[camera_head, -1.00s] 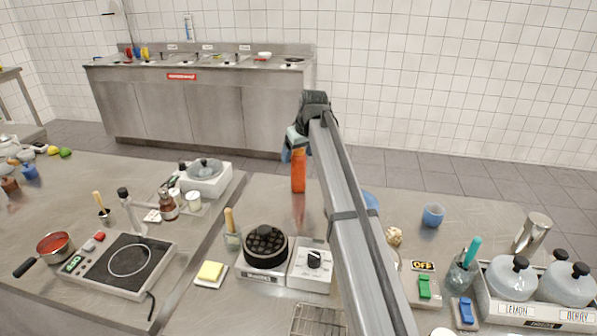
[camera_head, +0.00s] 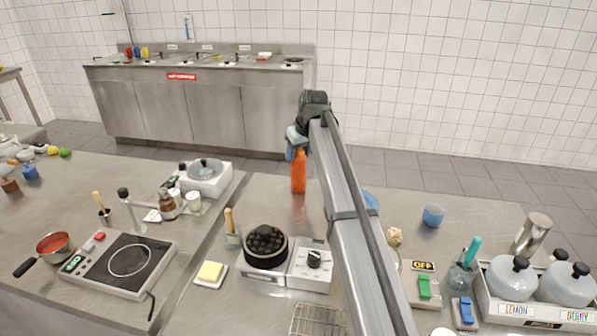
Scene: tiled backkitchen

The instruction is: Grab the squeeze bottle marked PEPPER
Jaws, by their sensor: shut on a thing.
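An orange-red squeeze bottle (camera_head: 298,174) stands upright near the back edge of the steel counter. No marking on it is readable from here. My gripper (camera_head: 297,147) is at the bottle's top end and is shut on it. The fingers are small in view and partly hidden behind the wrist, so the exact contact cannot be made out. The base of the bottle appears to be at the counter top; any small gap is too small to tell.
My arm crosses the counter's middle. A black round pan on a burner (camera_head: 265,247) and a dial box (camera_head: 312,265) stand in front of the bottle. A blue cup (camera_head: 433,215) stands to the right. The counter immediately around the bottle is clear.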

